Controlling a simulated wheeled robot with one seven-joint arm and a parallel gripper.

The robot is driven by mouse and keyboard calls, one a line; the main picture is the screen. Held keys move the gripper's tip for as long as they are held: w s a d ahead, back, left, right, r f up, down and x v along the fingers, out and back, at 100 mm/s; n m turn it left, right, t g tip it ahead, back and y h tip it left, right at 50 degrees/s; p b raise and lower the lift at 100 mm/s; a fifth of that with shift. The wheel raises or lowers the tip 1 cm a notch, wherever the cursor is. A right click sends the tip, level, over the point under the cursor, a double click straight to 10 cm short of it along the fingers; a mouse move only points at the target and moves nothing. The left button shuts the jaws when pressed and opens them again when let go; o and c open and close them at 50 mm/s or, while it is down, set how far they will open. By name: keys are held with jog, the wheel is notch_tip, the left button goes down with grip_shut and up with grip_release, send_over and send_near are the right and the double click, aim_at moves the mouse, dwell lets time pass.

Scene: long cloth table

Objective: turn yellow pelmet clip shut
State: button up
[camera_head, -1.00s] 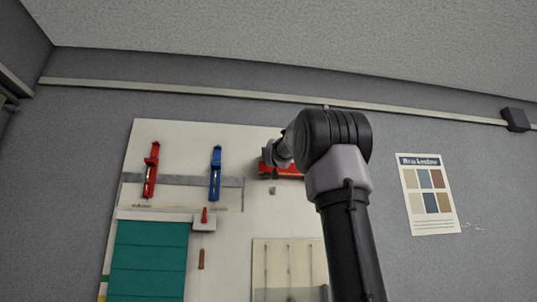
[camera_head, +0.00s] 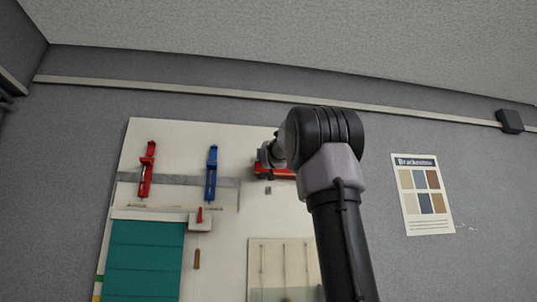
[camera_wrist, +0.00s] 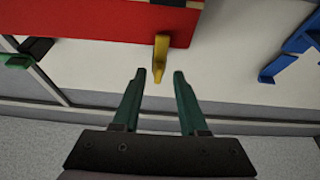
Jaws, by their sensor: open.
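The yellow pelmet clip (camera_wrist: 161,58) shows in the wrist view, sticking out from the edge of a red pelmet (camera_wrist: 90,18). My gripper (camera_wrist: 159,74) is open, with two green fingers apart and nothing between them. Its fingertips are just short of the clip's free end, with the clip between their lines but nearer the left finger. In the head view the red pelmet (camera_head: 272,172) is partly hidden behind my arm. The yellow clip and my fingers cannot be made out there.
A blue clamp (camera_head: 212,173) and a red clamp (camera_head: 147,170) hang on the white board (camera_head: 150,135) left of my arm. A teal panel (camera_head: 145,258) is below them. A colour chart (camera_head: 423,195) is on the grey wall at right. Blue parts (camera_wrist: 302,38) show at right in the wrist view.

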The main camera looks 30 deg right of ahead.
jog(key=v, duration=1)
jog(key=shift+s+r, duration=0.15)
jog(key=shift+r, duration=0.05)
jog(key=shift+d+f, duration=0.1)
dwell(0.4)
jog(key=s+a+f+m+g+y, duration=0.1)
jog(key=s+a+f+g, duration=0.15)
jog(key=f, duration=0.65)
jog(key=s+a+f+g+y, duration=0.1)
jog(key=s+a+f+g, duration=0.2)
jog(key=f, duration=0.6)
jog(key=s+a+f+m+g+y, duration=0.1)
jog(key=s+f+g, duration=0.25)
jog(key=f, duration=0.45)
jog(key=s+a+f+g+y, duration=0.2)
jog(key=s+a+f, duration=0.2)
jog(key=s+f, duration=0.4)
jog(key=s+a+f+g+y, duration=0.3)
jog(key=s+f, duration=0.5)
jog(key=f, duration=0.4)
jog(key=shift+a+f+n+g, duration=0.3)
jog(key=shift+a, duration=0.5)
